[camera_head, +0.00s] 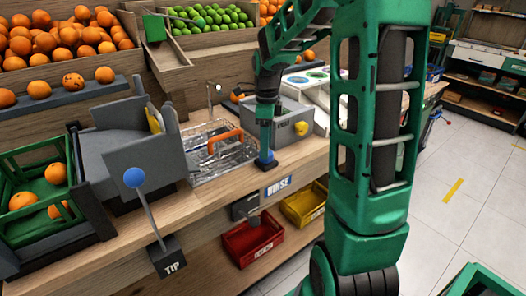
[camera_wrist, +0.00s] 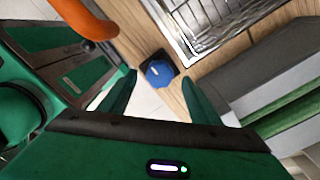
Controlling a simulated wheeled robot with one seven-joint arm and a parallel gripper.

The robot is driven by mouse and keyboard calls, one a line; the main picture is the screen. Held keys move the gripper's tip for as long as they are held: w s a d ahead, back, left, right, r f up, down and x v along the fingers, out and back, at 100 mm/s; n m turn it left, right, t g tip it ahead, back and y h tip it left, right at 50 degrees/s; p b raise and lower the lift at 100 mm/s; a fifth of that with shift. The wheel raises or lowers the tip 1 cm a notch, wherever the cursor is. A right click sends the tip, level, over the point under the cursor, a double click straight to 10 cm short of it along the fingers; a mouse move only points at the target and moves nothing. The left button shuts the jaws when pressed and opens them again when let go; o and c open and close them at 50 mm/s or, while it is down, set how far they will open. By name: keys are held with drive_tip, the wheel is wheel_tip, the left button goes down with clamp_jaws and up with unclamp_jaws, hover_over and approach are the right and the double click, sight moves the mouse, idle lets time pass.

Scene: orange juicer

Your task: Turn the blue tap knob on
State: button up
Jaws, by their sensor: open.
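The blue tap knob (camera_wrist: 159,73) sits on a dark square base at the counter's edge beside the sink. In the wrist view it shows just beyond and between my fingertips. My gripper (camera_wrist: 158,80) is open, with one finger on each side of the knob in the picture; I cannot tell if either touches it. In the head view the knob (camera_head: 265,163) is low on the counter, directly under my gripper (camera_head: 265,148), which points down from above.
A grey box with a yellow knob (camera_head: 301,128) stands close on the right. A RINSE label (camera_head: 278,187) is on the counter front. A blue-ball lever (camera_head: 135,178) stands at left.

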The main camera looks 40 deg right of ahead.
drive_tip(key=shift+f, duration=1.5)
